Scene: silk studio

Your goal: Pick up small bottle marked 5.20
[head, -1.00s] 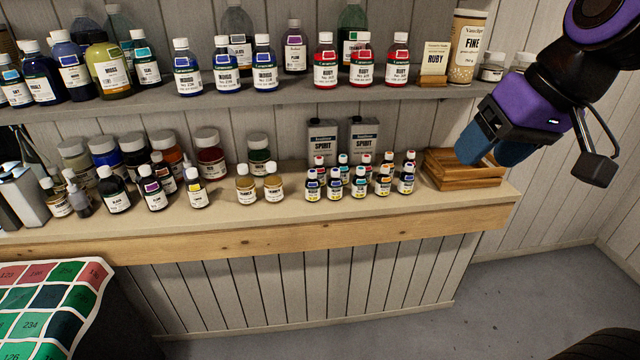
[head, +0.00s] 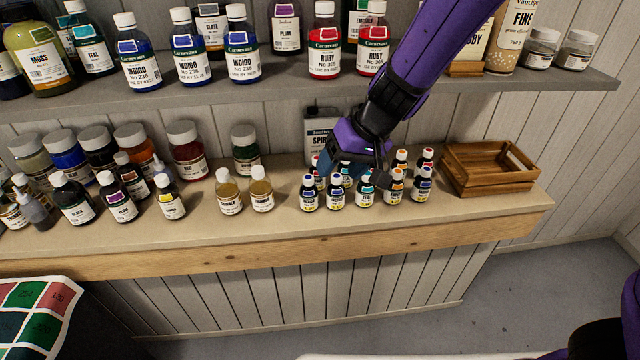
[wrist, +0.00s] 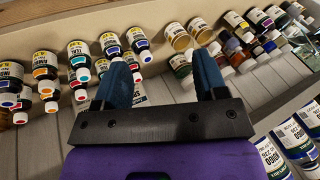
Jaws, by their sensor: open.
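Several small dark bottles with white caps and coloured label bands stand in rows on the workbench (head: 270,222). Front-row ones include a left bottle (head: 308,194), a middle bottle (head: 366,190) and a right bottle (head: 422,185). Number marks are too small to read, so I cannot tell which is 5.20. My gripper (head: 352,172) hangs over the left and middle of this group and hides part of the back row. In the wrist view my gripper (wrist: 163,75) has its blue fingers apart with nothing between them; the small bottles (wrist: 78,60) are mostly left of the fingers.
A wooden crate (head: 490,180) stands right of the bottles. Two amber jars (head: 245,192) stand to the left, with larger paint bottles beyond. A spirit tin (head: 320,132) is behind my gripper. The upper shelf (head: 250,92), lined with bottles, is close above and behind my arm.

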